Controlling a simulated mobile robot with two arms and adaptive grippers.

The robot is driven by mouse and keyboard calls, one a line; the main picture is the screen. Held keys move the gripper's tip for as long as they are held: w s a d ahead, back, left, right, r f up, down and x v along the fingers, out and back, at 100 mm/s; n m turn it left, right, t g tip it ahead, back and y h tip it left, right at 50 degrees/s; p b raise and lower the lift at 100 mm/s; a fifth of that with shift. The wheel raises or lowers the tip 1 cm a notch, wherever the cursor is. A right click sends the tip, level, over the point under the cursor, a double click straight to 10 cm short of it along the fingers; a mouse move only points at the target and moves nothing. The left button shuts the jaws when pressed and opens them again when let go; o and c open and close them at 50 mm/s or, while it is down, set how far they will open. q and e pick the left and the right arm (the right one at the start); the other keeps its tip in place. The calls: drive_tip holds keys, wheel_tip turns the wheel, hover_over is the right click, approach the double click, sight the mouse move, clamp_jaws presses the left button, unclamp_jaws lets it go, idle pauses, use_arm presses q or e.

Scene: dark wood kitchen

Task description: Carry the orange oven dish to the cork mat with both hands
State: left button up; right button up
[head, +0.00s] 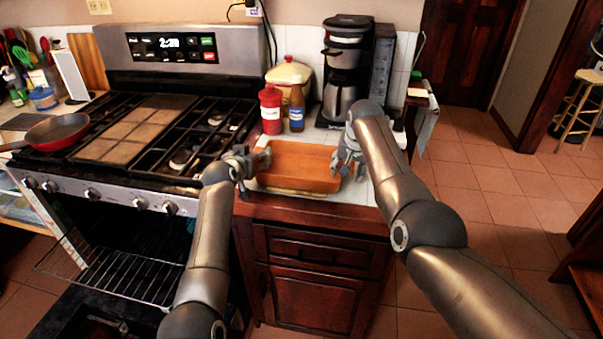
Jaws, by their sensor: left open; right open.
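The orange oven dish (300,166) is a rectangular dish over the white tiled counter, right of the stove. A thin tan edge, which looks like the cork mat (290,192), shows just below the dish's front; the rest of it is hidden. The dish looks level and over the mat. My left gripper (254,161) is open at the dish's left end. My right gripper (347,160) is open at its right end. I cannot tell whether either one's fingers touch the dish.
A red pan (58,131) sits on the stove (150,110) at left. The oven is open below, with a rack (125,272) showing.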

use_arm(q)
drive_tip(key=v, duration=0.9)
drive_tip(key=shift+s+r, duration=0.2)
drive_tip(key=shift+s, duration=0.15)
use_arm(e)
drive_tip(key=v, duration=1.2)
drive_tip(key=shift+s, duration=0.1)
